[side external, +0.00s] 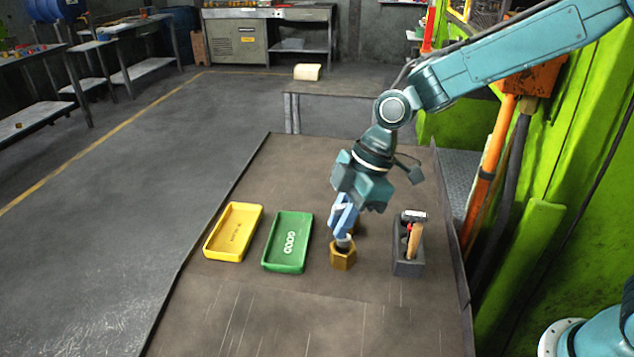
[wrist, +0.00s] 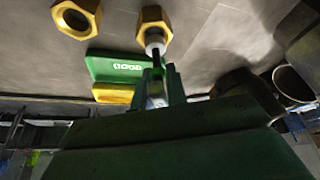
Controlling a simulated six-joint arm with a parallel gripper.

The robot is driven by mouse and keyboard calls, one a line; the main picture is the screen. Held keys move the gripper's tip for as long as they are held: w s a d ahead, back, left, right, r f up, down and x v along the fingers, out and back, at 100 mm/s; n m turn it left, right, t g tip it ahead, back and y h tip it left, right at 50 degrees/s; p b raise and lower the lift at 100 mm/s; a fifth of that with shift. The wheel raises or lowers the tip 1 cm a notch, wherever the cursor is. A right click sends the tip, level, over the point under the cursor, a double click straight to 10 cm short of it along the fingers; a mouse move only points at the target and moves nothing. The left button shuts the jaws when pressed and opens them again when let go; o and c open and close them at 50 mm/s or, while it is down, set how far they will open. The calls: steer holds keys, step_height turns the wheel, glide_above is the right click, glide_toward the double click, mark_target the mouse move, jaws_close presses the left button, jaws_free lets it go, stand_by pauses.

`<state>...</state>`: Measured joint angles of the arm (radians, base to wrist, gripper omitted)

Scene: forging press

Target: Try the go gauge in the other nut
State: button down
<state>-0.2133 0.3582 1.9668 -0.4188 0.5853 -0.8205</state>
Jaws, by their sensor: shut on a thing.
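My gripper (side external: 344,220) is shut on the go gauge, pointing down over a brass hex nut (side external: 343,259). The gauge (side external: 345,244) has a pale end that meets the top of this nut; I cannot tell how far it is inside. The wrist view shows the gauge's pale end (wrist: 155,41) at the nut's opening (wrist: 154,16), with its dark part between the fingers (wrist: 160,78). A second brass nut (wrist: 77,17) stands apart, its hole empty; in the side view it is mostly hidden behind my gripper.
A green tray (side external: 306,261) marked GOOD and a yellow tray (side external: 207,246) lie left of the nut, both empty. A dark holder (side external: 409,268) with a wooden-handled hammer (side external: 415,240) stands to the right. The table's front is clear. The green press (side external: 540,235) rises at the right.

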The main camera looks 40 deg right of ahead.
mark_target(338, 207)
steer(key=shift+r, duration=0.35)
steer(key=shift+r, duration=1.95)
